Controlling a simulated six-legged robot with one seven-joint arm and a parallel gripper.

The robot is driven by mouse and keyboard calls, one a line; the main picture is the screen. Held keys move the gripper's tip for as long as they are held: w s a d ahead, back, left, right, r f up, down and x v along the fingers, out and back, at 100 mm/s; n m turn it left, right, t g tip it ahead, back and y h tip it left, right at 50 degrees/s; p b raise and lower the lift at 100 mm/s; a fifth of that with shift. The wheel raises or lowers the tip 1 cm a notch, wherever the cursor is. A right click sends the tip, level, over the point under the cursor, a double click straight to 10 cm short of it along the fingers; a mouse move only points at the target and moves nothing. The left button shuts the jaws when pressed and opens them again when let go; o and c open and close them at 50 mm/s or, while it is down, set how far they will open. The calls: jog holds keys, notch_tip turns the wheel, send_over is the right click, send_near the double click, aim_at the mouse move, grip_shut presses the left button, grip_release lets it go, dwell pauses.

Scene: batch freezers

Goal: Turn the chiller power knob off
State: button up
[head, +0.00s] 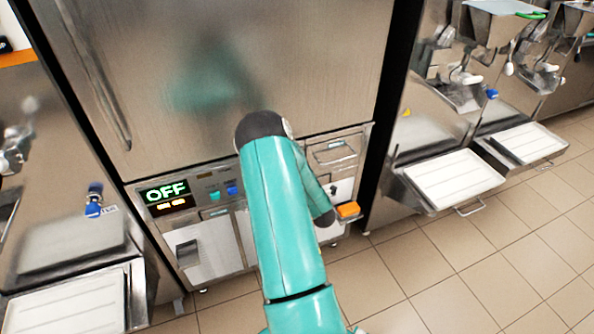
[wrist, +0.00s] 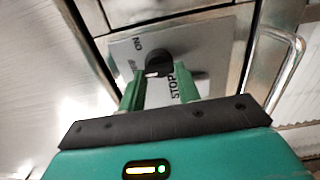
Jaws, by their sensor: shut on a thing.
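The chiller power knob (wrist: 158,62) is a dark round knob on a grey plate (wrist: 205,50) with printed lettering, including a "STOP" label, in the wrist view. My gripper (wrist: 160,82) has its two green fingers closed in on the knob's near part, one on each side. The knob's exact angle is hard to read because the fingers cover part of it. In the head view my teal arm reaches down to the chiller's lower panel and hides the knob and the fingers. The display (head: 167,192) left of the arm reads "OFF" in green.
A metal handle (wrist: 283,65) stands to the right of the knob plate. An orange block (head: 348,210) shows beside my arm. Machines with white trays (head: 455,180) stand to the right, and another machine stands to the left. Tiled floor (head: 480,270) is clear at the lower right.

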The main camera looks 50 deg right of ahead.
jog(key=o, duration=1)
jog(key=shift+s, duration=0.1)
jog(key=v, duration=1.3)
jog(key=shift+s+a, duration=0.15)
jog(key=shift+s, duration=0.15)
